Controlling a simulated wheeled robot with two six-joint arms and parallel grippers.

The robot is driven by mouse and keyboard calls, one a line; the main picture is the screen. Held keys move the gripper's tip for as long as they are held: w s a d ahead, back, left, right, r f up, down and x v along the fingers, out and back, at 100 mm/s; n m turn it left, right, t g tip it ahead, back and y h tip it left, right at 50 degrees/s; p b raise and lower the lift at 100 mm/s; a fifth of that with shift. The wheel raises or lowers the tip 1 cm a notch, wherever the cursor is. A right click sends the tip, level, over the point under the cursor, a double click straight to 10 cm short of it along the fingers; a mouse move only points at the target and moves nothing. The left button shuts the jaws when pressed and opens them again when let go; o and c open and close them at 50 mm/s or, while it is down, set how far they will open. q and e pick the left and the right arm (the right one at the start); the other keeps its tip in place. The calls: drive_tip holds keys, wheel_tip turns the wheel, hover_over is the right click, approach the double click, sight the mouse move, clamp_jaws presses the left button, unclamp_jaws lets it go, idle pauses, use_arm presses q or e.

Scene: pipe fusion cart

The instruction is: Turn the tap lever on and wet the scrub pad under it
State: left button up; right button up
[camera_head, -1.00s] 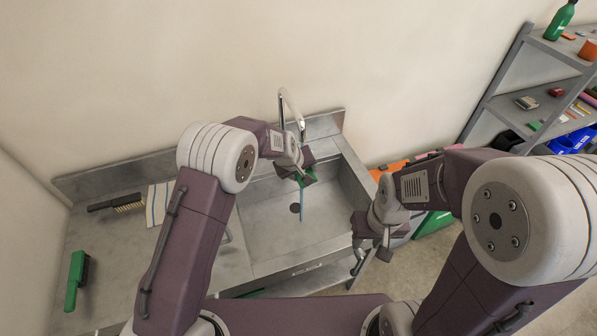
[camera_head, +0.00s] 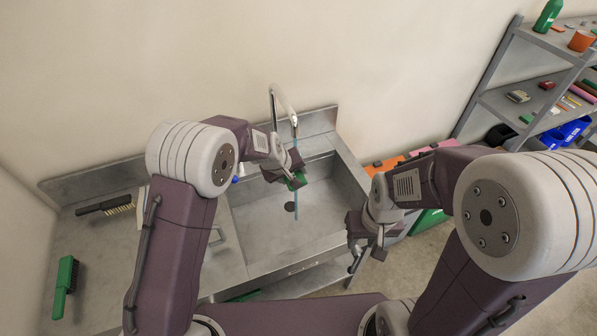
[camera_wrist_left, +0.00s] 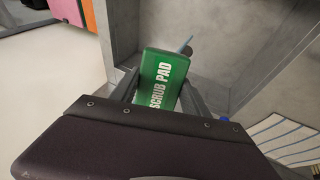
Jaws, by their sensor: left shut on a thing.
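The scrub pad (camera_head: 299,181) is a green block over the sink basin, also seen in the left wrist view (camera_wrist_left: 161,80) with its lettering showing. My left gripper (camera_head: 293,174) is shut on it. The curved chrome tap (camera_head: 283,96) stands at the back of the sink (camera_head: 325,200). A thin blue water stream (camera_head: 296,207) runs from its spout past the pad and gripper toward the drain. I cannot tell how much of it strikes the pad. I cannot make out the tap lever. My right gripper (camera_head: 368,250) is open and empty by the sink's right front edge.
A striped cloth (camera_wrist_left: 290,138), a wire brush (camera_head: 103,206) and a green-backed brush (camera_head: 65,286) lie on the counter to the left. A metal shelf (camera_head: 505,92) with supplies stands at the right. The basin floor is bare.

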use_arm(q)
drive_tip(key=s+a+b, duration=0.2)
drive_tip(key=s, duration=0.1)
drive_tip(key=shift+f+b, duration=0.15)
drive_tip(key=shift+b, duration=0.15)
drive_tip(key=shift+s+a, duration=0.25)
drive_tip(key=shift+s, duration=0.25)
idle(0.7)
drive_tip(key=s+a+r, duration=0.2)
drive_tip(key=s+r, duration=0.2)
drive_tip(key=shift+a+r, duration=0.15)
drive_tip(key=shift+a, duration=0.15)
drive_tip(key=shift+s, duration=0.1)
idle(0.6)
